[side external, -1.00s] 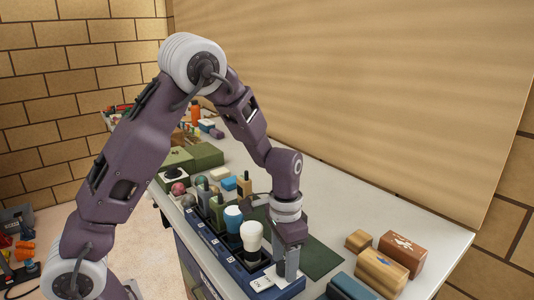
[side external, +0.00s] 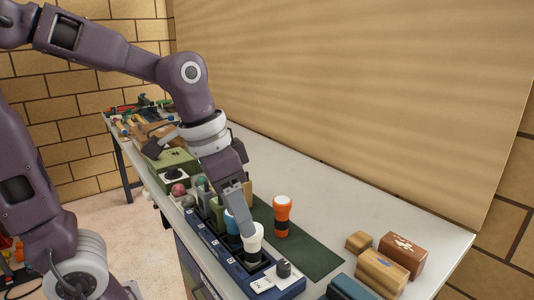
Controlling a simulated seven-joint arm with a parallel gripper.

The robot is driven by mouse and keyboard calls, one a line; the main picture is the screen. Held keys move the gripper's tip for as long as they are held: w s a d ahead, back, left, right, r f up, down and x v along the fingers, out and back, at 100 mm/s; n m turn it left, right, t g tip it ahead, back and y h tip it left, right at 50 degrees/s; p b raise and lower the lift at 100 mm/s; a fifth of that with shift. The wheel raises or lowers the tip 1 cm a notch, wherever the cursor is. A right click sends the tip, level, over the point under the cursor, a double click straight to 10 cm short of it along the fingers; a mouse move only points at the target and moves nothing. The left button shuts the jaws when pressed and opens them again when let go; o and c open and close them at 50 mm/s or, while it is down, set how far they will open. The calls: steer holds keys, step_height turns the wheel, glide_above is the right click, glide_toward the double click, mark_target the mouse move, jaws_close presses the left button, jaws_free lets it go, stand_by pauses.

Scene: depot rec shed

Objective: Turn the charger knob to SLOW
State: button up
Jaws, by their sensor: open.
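The charger is a long dark blue rack (side external: 232,270) along the front of the table, with several numbered slots. Its dark knob (side external: 284,268) stands on a white labelled plate (side external: 264,281) at the near right end. The knob is uncovered; the lettering and its pointer are too small to read. My gripper (side external: 246,229) points down at the white-headed torch (side external: 252,243), left of and behind the knob and apart from it. I cannot tell whether the fingers touch that torch. My gripper is open. A blue-headed torch (side external: 231,222) is partly hidden beside it.
An orange torch (side external: 281,217) stands on the dark green mat (side external: 312,256) behind the rack. Wooden and brown blocks (side external: 381,271) and a teal block (side external: 350,288) lie at right. A green box (side external: 172,161) and clutter fill the far left. The table's back right is clear.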

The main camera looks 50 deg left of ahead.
steer(key=s+r+n+t+y, duration=0.1)
steer(key=s+n+t, duration=0.1)
steer(key=s, duration=0.8)
steer(key=n+g, duration=0.5)
steer(key=n, duration=1.8)
glide_above(252, 247)
steer(key=a, duration=0.1)
steer(key=f, duration=0.5)
steer(key=w+f, duration=0.1)
steer(key=f, duration=0.1)
steer(key=shift+a+f, duration=0.15)
steer(key=shift+f, duration=0.2)
steer(key=shift+n, duration=0.4)
steer(key=f, duration=1.2)
steer(key=shift+w+a+f, duration=0.1)
steer(key=shift+a+f, duration=0.15)
steer(key=shift+f, duration=0.15)
step_height(252, 247, up, 15)
steer(key=shift+w+r, duration=0.15)
steer(key=w+a, duration=1.4)
steer(key=w, duration=0.1)
steer(key=shift+r, duration=0.3)
